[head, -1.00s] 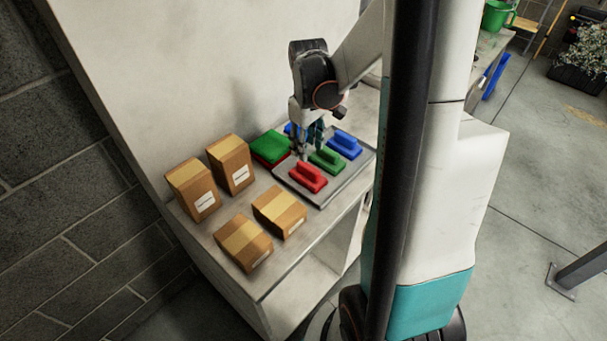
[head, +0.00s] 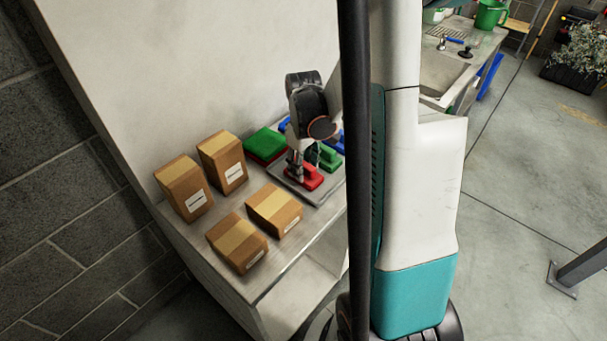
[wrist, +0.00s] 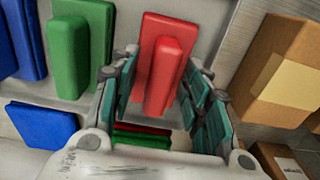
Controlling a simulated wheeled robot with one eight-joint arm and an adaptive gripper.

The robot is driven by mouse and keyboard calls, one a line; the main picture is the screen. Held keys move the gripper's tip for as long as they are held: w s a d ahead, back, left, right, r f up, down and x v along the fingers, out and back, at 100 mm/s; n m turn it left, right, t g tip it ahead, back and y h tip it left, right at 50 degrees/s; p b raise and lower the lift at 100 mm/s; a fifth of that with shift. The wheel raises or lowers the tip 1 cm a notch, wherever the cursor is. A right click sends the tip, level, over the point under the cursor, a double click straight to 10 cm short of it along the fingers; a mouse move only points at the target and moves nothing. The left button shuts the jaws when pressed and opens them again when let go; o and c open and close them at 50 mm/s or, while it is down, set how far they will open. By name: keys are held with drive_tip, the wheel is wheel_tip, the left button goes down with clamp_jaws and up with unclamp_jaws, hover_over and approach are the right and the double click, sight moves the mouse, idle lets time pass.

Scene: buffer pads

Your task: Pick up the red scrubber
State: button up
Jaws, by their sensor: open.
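The red scrubber (head: 309,178) lies on a grey tray (head: 322,193) on the bench, its raised handle facing up. In the wrist view the red scrubber (wrist: 162,62) sits between the two open finger pads of my gripper (wrist: 160,92), its handle between them. My gripper (head: 303,168) is directly over the scrubber in the head view and partly covers it. I cannot tell whether the pads touch it.
A green scrubber (wrist: 82,50) and a blue scrubber (wrist: 22,35) stand beside the red one on the tray. Stacked green and red pads (head: 265,145) lie near the wall. Several cardboard boxes (head: 275,210) stand close by on the bench.

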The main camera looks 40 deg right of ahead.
sight(304, 163)
drive_tip(key=shift+c, duration=0.5)
clamp_jaws()
drive_tip(key=shift+r, duration=0.1)
wheel_tip(304, 163, up, 20)
drive_tip(key=p, duration=0.6)
drive_tip(key=c, duration=0.6)
unclamp_jaws()
drive_tip(key=c, duration=0.3)
